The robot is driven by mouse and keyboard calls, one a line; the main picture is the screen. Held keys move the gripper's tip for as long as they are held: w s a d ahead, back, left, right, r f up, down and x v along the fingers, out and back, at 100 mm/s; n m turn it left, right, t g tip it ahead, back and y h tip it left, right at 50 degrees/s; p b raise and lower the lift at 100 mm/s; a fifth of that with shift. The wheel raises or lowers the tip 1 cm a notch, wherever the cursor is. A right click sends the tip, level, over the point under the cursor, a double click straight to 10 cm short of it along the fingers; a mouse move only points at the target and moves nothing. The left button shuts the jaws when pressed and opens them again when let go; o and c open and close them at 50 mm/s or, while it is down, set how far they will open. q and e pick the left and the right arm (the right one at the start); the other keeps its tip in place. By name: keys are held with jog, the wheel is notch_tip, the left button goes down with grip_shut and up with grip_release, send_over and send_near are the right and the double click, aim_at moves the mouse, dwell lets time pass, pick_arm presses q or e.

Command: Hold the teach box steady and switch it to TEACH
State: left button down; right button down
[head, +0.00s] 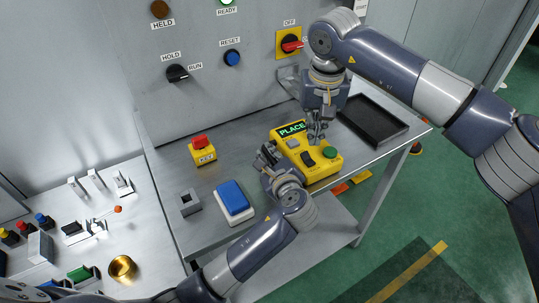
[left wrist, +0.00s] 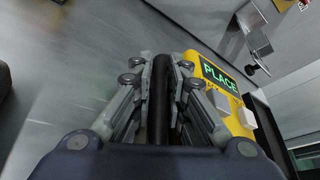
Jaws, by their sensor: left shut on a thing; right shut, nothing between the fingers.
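The yellow teach box (head: 326,167) lies on the metal bench, its green-lit display (head: 292,129) reading PLACE. It has a black rocker-like switch (head: 308,158), a green round button (head: 330,152) and a pale button (head: 293,144). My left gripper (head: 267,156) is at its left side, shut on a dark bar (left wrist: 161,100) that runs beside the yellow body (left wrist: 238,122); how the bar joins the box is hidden. My right gripper (head: 316,136) is shut and empty, pointing down over the box. Whether its tips touch the box I cannot tell.
A black tray (head: 399,137) lies right of the box. A blue pad button (head: 232,198), a yellow box with a red switch (head: 202,151) and a grey square socket (head: 189,202) stand left. A panel with knobs (head: 178,73) rises behind. The bench's right edge is near.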

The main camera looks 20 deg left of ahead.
pick_arm(q)
jog(key=shift+f, duration=0.1)
jog(key=c, duration=1.5)
grip_release()
jog(key=shift+s, duration=0.1)
